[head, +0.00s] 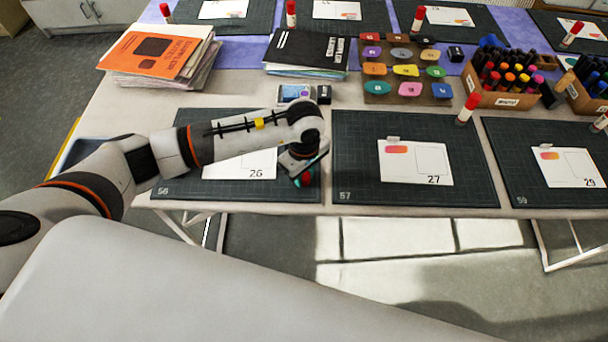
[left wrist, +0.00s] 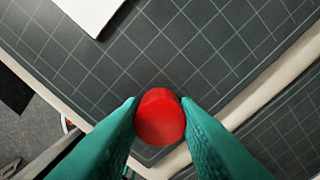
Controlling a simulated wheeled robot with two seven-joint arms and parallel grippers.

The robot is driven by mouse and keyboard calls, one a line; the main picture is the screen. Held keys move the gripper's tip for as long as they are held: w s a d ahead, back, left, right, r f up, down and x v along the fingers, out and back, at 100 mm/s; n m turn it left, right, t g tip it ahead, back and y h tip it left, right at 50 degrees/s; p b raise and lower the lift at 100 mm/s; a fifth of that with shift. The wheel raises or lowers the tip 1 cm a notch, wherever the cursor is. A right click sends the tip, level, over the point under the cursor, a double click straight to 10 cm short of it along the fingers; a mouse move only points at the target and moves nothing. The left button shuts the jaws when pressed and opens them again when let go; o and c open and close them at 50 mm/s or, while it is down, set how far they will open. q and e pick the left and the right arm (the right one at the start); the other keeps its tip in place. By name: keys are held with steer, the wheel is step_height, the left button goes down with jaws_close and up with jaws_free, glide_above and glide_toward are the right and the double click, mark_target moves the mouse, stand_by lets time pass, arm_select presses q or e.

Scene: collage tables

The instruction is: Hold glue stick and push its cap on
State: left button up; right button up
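My left gripper (head: 303,178) points down at the near right corner of the cutting mat (head: 190,189) marked 56. In the left wrist view its teal fingers (left wrist: 160,120) stand on both sides of a round red cap (left wrist: 160,117) and appear to touch it. A bit of red (head: 307,179) shows at the fingertips in the head view. Whether a glue stick body is under the cap is hidden. A white card (head: 255,165) marked 26 lies on this mat, partly behind my left arm. My right gripper is not in view.
Mat 57 (head: 350,180) lies to the right, with card 27 (head: 425,165) and a red-capped glue stick (head: 467,108) standing at its far right corner. Behind are books (head: 155,55), a tray of coloured pieces (head: 405,70) and a marker box (head: 490,98). The table's front edge is close to my gripper.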

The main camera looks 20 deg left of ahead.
mark_target(304, 175)
arm_select(q)
steer(key=shift+c, duration=1.4)
step_height(304, 175, up, 10)
steer(key=b, duration=0.1)
steer(key=s+a+r+m, duration=0.4)
steer(key=s+m, duration=0.4)
steer(key=m, duration=0.4)
steer(key=shift+a+r, duration=0.35)
steer(key=shift+a, duration=0.5)
